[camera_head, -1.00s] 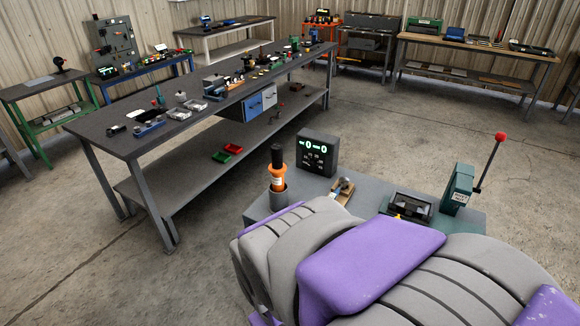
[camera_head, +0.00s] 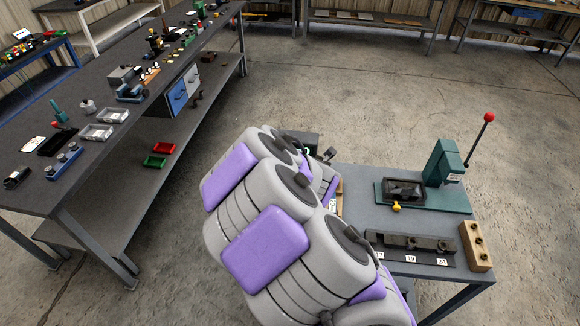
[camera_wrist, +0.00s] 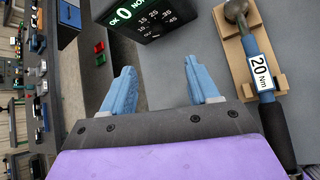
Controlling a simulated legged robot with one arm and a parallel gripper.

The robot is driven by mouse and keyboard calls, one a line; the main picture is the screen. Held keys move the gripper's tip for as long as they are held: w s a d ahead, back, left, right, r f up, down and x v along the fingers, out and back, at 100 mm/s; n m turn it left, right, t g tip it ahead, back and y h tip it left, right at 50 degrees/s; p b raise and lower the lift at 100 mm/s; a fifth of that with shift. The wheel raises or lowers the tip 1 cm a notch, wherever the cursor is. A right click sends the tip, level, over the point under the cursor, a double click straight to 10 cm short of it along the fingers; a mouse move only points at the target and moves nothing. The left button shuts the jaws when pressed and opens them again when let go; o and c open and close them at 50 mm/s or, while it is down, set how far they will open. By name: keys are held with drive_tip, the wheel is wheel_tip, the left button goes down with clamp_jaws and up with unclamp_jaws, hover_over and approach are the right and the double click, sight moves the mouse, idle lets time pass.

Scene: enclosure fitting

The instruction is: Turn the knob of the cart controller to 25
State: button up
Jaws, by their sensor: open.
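The cart controller (camera_wrist: 165,18) is a dark box at the top of the wrist view.
A torque wrench marked 20 Nm (camera_wrist: 262,62) lies in a wooden cradle (camera_wrist: 236,60) right of my gripper. The grey cart top (camera_head: 350,210) also carries a green lever press (camera_head: 443,165), a numbered rack (camera_head: 410,246) and a wooden block (camera_head: 476,246). A long workbench (camera_head: 95,165) stands left.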

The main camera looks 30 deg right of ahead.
drive_tip(key=shift+n+y, duration=0.3)
drive_tip(key=shift+n, duration=0.2)
drive_tip(key=x, duration=1.6)
drive_tip(key=shift+d+f+b, duration=0.4)
drive_tip(key=shift+w+a+f, duration=0.35)
drive_tip(key=shift+w+f, duration=0.15)
drive_tip(key=shift+w, duration=0.3)
drive_tip(key=shift+d, duration=0.4)
drive_tip(key=shift+c, duration=0.6)
drive_tip(key=c, duration=0.6)
drive_tip(key=shift+f, duration=0.1)
drive_tip(key=c, duration=0.3)
